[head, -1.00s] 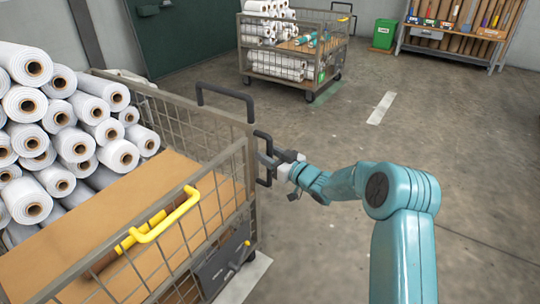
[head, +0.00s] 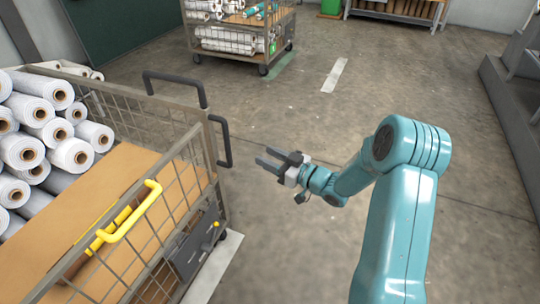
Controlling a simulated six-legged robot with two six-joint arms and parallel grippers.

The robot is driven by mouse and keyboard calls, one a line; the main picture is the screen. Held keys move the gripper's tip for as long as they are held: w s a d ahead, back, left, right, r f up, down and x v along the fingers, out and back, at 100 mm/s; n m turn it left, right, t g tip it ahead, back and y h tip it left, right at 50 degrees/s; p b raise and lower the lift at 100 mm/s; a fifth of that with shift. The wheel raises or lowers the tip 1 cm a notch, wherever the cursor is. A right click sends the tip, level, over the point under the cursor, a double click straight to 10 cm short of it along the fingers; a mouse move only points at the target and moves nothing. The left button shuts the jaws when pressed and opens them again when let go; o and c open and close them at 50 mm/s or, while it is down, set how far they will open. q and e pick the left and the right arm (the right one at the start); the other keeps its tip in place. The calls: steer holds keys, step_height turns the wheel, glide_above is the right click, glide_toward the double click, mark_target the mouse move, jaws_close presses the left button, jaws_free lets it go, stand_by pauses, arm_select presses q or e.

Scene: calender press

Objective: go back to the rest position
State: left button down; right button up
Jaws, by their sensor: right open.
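My right gripper (head: 271,162) is open and empty, with its dark fingers pointing left. It hangs over the bare floor, a little to the right of the near cart's black handle (head: 222,141), with a gap between them. My teal right arm comes in from the lower right and is bent at the elbow. My left gripper is not in view. The near wire cart (head: 150,215) stands at the left. It holds a pile of white rolls (head: 45,135) and a brown board (head: 90,190).
A second wire cart (head: 228,38) with white rolls stands at the back. A grey structure (head: 515,110) borders the right. The middle floor is free.

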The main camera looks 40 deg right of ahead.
stand_by(0.5)
steer(key=w+a+f+n+g+y, duration=0.1)
steer(key=w+a+f+y, duration=0.1)
steer(key=a, duration=0.5)
steer(key=w+a+f+y, duration=0.1)
steer(key=w+a+y, duration=0.1)
steer(key=a, duration=0.6)
steer(key=s+a+f+m+g, duration=0.2)
steer(key=a+f+g, duration=0.2)
steer(key=a+f, duration=0.6)
steer(key=s+a+f+m+g+h, duration=0.2)
steer(key=s+a+f+g, duration=0.45)
steer(key=s+f, duration=0.4)
steer(key=s+f+m+g+h, duration=0.25)
steer(key=s+g, duration=0.25)
steer(key=s, duration=0.7)
step_height(320, 180, up, 28)
steer(key=n+y+p, duration=0.1)
steer(key=p, duration=2.8)
steer(key=shift+s+r+g, duration=0.2)
steer(key=shift+s+g, duration=0.15)
steer(key=shift+s, duration=0.1)
